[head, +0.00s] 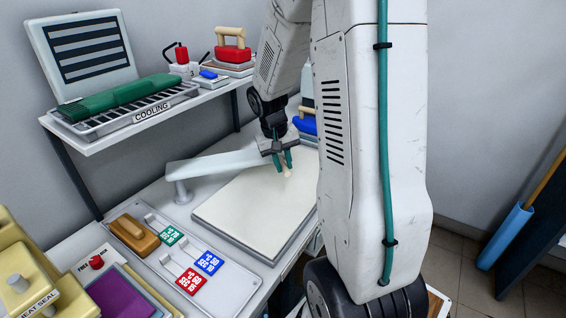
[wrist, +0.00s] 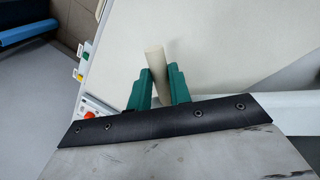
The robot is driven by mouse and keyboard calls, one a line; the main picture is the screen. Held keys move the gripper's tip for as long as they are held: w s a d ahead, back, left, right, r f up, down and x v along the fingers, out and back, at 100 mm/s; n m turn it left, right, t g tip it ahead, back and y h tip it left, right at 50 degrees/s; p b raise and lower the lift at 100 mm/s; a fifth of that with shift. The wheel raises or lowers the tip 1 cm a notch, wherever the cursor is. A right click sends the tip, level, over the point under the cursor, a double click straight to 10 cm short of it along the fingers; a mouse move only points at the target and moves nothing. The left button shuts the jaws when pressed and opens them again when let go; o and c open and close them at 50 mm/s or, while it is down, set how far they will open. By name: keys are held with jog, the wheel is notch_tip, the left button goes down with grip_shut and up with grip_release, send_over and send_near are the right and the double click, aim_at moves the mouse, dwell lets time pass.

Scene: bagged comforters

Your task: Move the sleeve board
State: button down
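The sleeve board (head: 222,164) is a long, narrow, pale grey board on a small round foot at its left end, in the head view. Its right end runs behind my gripper (head: 283,162), above the padded pressing surface. In the wrist view, the green fingers of my gripper (wrist: 160,88) stand on both sides of a short beige rod (wrist: 155,60) and appear closed on it. The rod looks like the sleeve board's handle; its join to the board is hidden. Part of the pale board (wrist: 292,100) shows at the right in the wrist view.
A cream pad (head: 250,212) lies below my gripper. A tray (head: 205,262) with a brown block and coloured tags is at front left. A cooling rack (head: 130,108) stands on the shelf (head: 150,130) above. A heat sealer (head: 25,275) is at lower left.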

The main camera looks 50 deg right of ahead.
jog(key=w+d+n, duration=0.1)
jog(key=w+d, duration=0.1)
jog(key=w, duration=0.1)
jog(key=w+d+n, duration=0.1)
jog(key=w+d, duration=0.1)
jog(key=w, duration=0.1)
jog(key=w+d+n, duration=0.2)
jog(key=w, duration=0.1)
jog(key=shift+w+d+t, duration=0.15)
jog(key=shift+w+t, duration=0.1)
jog(key=shift+t, duration=0.05)
jog(key=c, duration=1.3)
grip_release()
